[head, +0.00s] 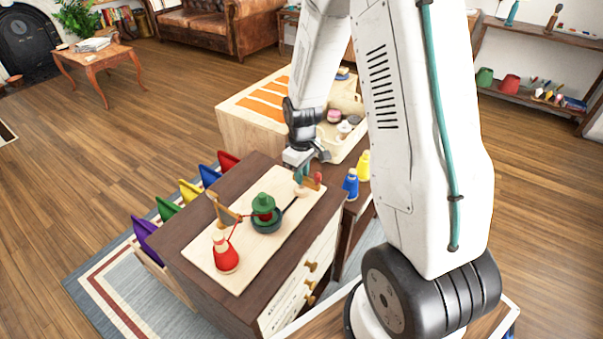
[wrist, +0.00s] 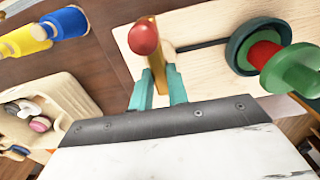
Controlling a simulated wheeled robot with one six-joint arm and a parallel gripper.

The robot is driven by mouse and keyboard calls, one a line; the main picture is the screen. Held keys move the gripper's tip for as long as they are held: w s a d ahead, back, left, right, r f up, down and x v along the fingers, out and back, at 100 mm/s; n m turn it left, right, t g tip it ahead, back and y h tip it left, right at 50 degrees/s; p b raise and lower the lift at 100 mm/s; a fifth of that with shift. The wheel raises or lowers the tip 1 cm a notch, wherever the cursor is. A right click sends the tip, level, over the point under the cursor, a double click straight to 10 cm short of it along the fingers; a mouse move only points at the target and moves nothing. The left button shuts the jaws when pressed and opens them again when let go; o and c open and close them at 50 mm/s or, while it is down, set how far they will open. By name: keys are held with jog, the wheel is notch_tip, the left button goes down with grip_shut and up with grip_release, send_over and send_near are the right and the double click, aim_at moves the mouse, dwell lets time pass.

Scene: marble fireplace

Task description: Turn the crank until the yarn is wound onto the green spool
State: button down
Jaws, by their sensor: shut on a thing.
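The green spool (head: 264,203) stands upright on a dark green round base on the pale wooden board, with some red yarn around its middle. In the wrist view the green spool (wrist: 290,70) is at the upper right, with red yarn on it. A red yarn cone (head: 226,253) stands at the board's near end, and a red strand runs up from it past a wooden guide post (head: 222,209). The crank (head: 317,181) with its red knob is at the board's far end. My gripper (wrist: 158,86) has its teal fingers shut on the crank (wrist: 157,58), below the red knob.
A blue spool (head: 351,184) and a yellow spool (head: 363,165) stand right of the board. A pale tray (head: 349,148) with small items lies behind. Several coloured pieces line the cabinet's left side, including a purple one (head: 146,233). A dark belt (wrist: 200,44) runs from crank to spool base.

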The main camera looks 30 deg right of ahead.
jog(key=m, duration=0.5)
jog(key=shift+m, duration=0.3)
jog(key=m, duration=0.6)
jog(key=shift+m, duration=0.3)
jog(key=m, duration=1.2)
jog(key=shift+m, duration=0.3)
jog(key=c, duration=1.4)
grip_release()
jog(key=shift+o, duration=0.2)
